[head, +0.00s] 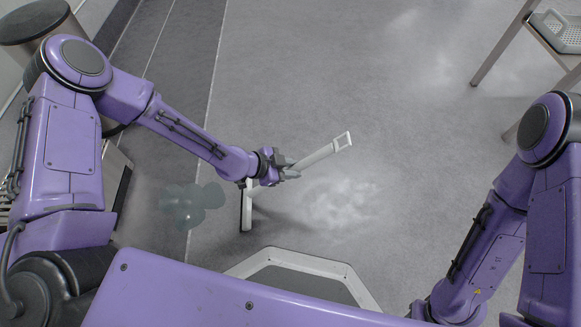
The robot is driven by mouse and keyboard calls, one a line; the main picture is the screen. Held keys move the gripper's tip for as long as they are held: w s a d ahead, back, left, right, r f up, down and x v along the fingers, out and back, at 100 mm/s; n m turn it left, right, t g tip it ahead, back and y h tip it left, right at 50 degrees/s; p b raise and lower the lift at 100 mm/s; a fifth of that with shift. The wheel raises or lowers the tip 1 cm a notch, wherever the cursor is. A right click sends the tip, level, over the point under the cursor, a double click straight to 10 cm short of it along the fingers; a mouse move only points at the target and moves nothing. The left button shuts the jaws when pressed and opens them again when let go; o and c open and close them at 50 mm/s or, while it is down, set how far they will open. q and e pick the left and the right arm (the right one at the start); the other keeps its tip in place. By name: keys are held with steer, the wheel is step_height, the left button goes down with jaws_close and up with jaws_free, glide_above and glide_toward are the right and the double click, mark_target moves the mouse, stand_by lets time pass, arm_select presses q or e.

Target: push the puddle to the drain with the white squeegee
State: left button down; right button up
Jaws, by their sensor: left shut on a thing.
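The white squeegee is in my left gripper (272,167), which is shut on it. Its pale handle (318,154) slants up to the right and ends in a looped tip. Its white head (246,206) hangs down at the left of the gripper, near the floor; I cannot tell whether it touches. The puddle (189,206) is a translucent grey-green patch just left of the head, with a small gap between them. It lies across the edge between the dark floor strip and the lighter floor. I cannot make out the drain clearly. My right gripper is out of view.
A dark floor strip (177,75) runs along the left side. A table (548,35) with a perforated light basket (558,30) stands at the top right. The grey floor (330,80) in the middle is clear, with a pale sheen right of the squeegee head.

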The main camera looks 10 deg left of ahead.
arm_select(q)
steer(key=shift+f, duration=0.35)
stand_by(0.7)
steer(key=shift+a, duration=0.1)
steer(key=a, duration=0.2)
steer(key=s+a+p, duration=0.1)
steer(key=a, duration=0.1)
steer(key=s+a, duration=0.1)
steer(key=a, duration=0.1)
steer(key=shift+a+r+p, duration=0.15)
steer(key=shift+a+p, duration=0.15)
steer(key=shift+a, duration=0.05)
steer(key=s+a+p, duration=0.2)
steer(key=s+a, duration=0.1)
steer(key=a, duration=0.7)
steer(key=s+a+p, duration=0.2)
steer(key=s+a, duration=0.1)
steer(key=a, duration=0.7)
steer(key=s+a+p, duration=0.2)
steer(key=s+a, duration=0.1)
steer(key=a, duration=0.7)
steer(key=shift+a, duration=0.3)
steer(key=shift+f, duration=0.2)
